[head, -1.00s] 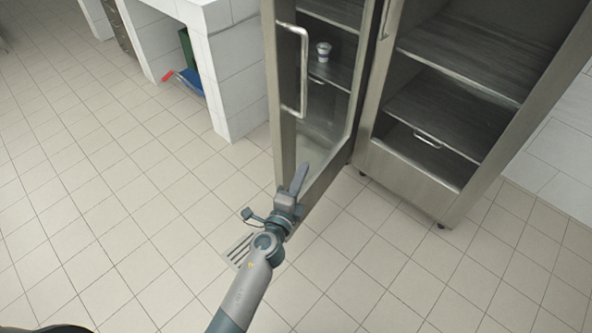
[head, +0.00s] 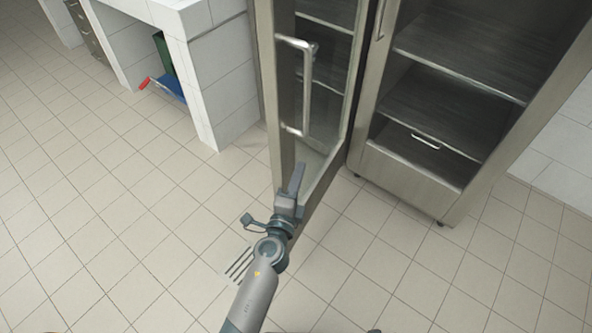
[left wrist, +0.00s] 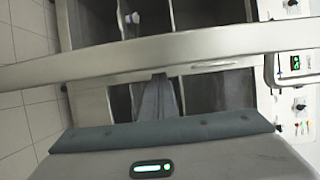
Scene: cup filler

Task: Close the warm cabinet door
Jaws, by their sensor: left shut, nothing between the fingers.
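The warm cabinet (head: 400,170) is a steel unit with dark shelves at the right of the head view. Its glass door with a steel frame (head: 268,90) stands swung open toward me, with a bar handle (head: 303,130) on it. My left gripper (head: 297,178) is shut and empty, at the door's lower free edge; I cannot tell if it touches. In the left wrist view the gripper fingers (left wrist: 157,98) point at the door frame (left wrist: 100,62), which crosses the picture. My right gripper is not in view.
A white tiled counter (head: 215,80) stands left of the door, with blue and red items (head: 165,85) under it. Tiled floor (head: 110,210) is free at the left and front. A panel with a green display (left wrist: 296,63) shows in the left wrist view.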

